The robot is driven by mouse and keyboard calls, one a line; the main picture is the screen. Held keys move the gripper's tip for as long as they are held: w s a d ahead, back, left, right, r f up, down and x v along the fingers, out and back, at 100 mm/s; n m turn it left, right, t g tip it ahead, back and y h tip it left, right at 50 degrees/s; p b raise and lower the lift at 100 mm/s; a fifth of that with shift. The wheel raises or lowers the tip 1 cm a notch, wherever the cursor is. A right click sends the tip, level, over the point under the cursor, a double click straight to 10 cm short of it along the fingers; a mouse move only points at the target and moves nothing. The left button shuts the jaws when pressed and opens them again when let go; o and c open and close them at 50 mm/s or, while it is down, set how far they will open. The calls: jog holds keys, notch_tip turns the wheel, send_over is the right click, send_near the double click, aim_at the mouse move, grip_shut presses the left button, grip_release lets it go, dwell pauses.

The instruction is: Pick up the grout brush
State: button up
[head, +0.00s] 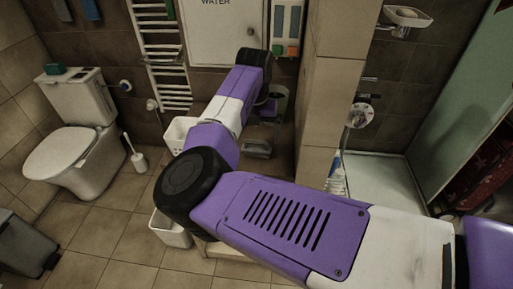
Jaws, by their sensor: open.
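I cannot make out the grout brush for certain in the head view. A grey, rounded object (257,148) lies low in the basin area below my wrist, too small to identify. My arm reaches in from the right, bends at a black elbow and runs up to a black wrist that turns down. My gripper (268,110) is the dark end below that wrist, small and partly hidden by my forearm. Its fingers are hard to tell apart, and I see nothing held in it. It is above the grey object and apart from it.
A toilet (82,130) and a white toilet brush (137,158) stand at left. A tiled pillar (328,90) rises right of my wrist, with a shower tray (380,178) beyond it. A white bin (170,229) is below my elbow. The floor at lower left is mostly clear.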

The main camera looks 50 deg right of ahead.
aim_at(256, 141)
jog(key=shift+w+f+p, duration=0.15)
jog(key=shift+f+p, duration=0.15)
jog(key=shift+f, duration=1)
jog(key=shift+w+f+p, duration=0.1)
jog(key=shift+f+p, duration=0.2)
jog(key=shift+f, duration=1)
jog(key=c, duration=1.1)
jog(key=shift+r, duration=0.15)
notch_tip(256, 141, up, 20)
jog(key=b, duration=0.2)
jog(key=shift+b, duration=0.4)
